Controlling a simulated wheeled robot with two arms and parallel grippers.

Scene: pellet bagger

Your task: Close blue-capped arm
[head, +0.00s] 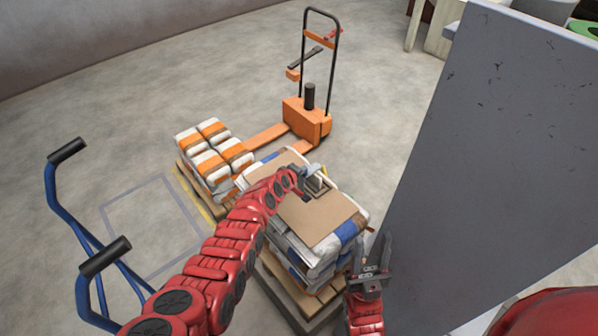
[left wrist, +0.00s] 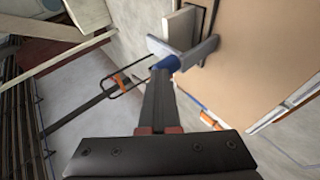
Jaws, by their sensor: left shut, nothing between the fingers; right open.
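The blue cap (left wrist: 167,64) sits on the end of a pale grey arm (left wrist: 190,52) in the left wrist view. My left gripper (left wrist: 158,78) is shut and empty, with its fingertips right at the cap; I cannot tell whether they touch it. In the head view my left gripper (head: 301,180) is above the stack of blue-and-white bags, beside a small pale grey part (head: 314,170). The blue cap cannot be made out there. My right gripper (head: 371,262) is open and empty, pointing up, just right of the stack.
Brown sheets (head: 318,217) top the bag stack (head: 297,262). A large grey panel (head: 480,150) stands close on the right. An orange pallet truck (head: 308,118) and orange-and-white bags (head: 212,160) are behind. A blue hand truck (head: 62,205) stands left.

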